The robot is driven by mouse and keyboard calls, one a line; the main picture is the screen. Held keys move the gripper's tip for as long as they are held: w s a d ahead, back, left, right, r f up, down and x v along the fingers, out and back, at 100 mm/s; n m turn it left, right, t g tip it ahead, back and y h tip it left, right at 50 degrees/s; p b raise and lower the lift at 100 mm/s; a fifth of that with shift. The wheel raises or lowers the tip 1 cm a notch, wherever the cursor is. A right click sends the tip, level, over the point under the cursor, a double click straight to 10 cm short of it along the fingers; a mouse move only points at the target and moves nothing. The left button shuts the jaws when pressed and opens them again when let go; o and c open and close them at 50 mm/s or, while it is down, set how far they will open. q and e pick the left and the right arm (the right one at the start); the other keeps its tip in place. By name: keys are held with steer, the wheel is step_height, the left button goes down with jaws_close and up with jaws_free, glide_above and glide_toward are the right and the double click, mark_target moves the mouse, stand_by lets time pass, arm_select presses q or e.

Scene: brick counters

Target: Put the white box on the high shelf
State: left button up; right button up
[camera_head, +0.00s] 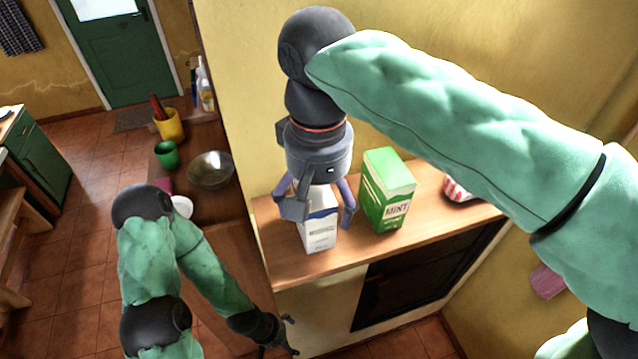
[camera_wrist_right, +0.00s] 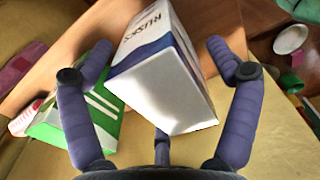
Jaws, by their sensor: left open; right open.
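The white box (camera_head: 320,236), with a blue band and a printed label, stands upright on a wooden shelf (camera_head: 283,262) beside a yellow wall. My right gripper (camera_head: 318,207) is above it, pointing down, with its fingers spread around the box's upper part. In the right wrist view the white box (camera_wrist_right: 165,88) shows between the open fingers (camera_wrist_right: 160,75), with gaps at the sides. The box's top is hidden by the gripper in the head view. My left gripper (camera_head: 283,340) is low in front of the shelf unit, empty and open.
A green carton (camera_head: 386,192) stands on the shelf just right of the white box. A red-and-white striped item (camera_head: 457,190) is farther right. A lower counter at left holds a metal bowl (camera_head: 211,170), a green cup (camera_head: 166,155) and a yellow pot (camera_head: 170,125).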

steer(key=shift+d+r, duration=0.1)
steer(key=shift+r, duration=0.35)
step_height(320, 180, up, 11)
steer(key=shift+r+p, duration=0.2)
steer(key=shift+p, duration=0.35)
